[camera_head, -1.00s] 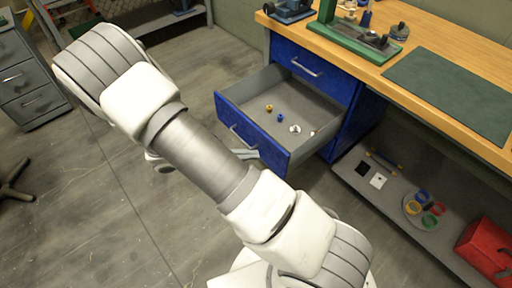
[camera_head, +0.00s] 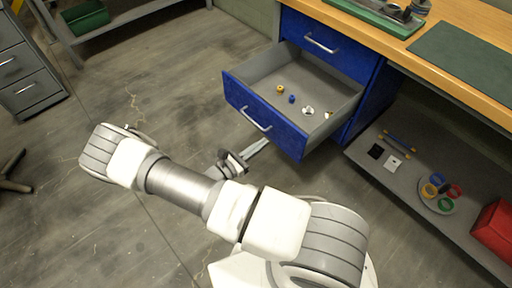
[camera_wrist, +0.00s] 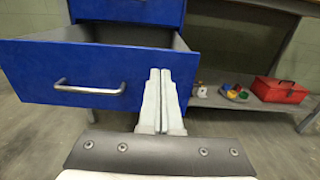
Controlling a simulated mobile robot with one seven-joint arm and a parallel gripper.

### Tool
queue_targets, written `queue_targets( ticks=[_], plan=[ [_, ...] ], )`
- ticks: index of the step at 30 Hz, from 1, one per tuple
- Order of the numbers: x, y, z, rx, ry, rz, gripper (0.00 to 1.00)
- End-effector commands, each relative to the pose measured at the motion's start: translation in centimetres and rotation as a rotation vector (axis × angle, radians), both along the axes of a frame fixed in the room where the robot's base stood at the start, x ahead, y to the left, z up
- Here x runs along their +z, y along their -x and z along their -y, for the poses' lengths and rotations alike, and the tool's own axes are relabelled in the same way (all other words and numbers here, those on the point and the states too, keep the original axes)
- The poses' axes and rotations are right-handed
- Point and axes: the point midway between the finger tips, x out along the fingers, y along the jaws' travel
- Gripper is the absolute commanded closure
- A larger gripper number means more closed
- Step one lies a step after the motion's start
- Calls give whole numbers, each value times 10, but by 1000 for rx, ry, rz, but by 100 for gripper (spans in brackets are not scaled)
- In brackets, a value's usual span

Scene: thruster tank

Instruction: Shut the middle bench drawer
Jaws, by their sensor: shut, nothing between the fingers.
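The middle bench drawer (camera_head: 264,121) is blue with a silver bar handle (camera_head: 256,119) and stands pulled well out of the bench. Small parts lie on its grey floor, among them a yellow one (camera_head: 280,88), a blue one (camera_head: 292,99) and a silver ring (camera_head: 307,110). In the wrist view the drawer front (camera_wrist: 100,74) fills the upper left. My gripper (camera_wrist: 160,72) is shut and empty, its fingertips overlapping the right part of the drawer front, right of the handle (camera_wrist: 90,88). In the head view the gripper (camera_head: 262,146) is below the drawer front; whether it touches cannot be told.
Above it, the upper drawer (camera_head: 322,47) is shut under the wooden bench top (camera_head: 400,55). The lower shelf (camera_head: 408,185) at right holds coloured rings and a red box (camera_head: 494,230). A grey cabinet (camera_head: 30,80) stands far left. The floor at left is mostly clear.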

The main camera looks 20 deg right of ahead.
Motion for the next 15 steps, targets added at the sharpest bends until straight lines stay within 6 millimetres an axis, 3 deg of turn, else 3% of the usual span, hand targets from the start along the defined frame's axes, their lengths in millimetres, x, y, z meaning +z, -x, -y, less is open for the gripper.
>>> queue_targets(
  ticks=[9,15],
  plan=[
    [-2,-21,63,-5,1,-1,100],
    [-1,-30,85,-2,0,-1,100]
  ],
)
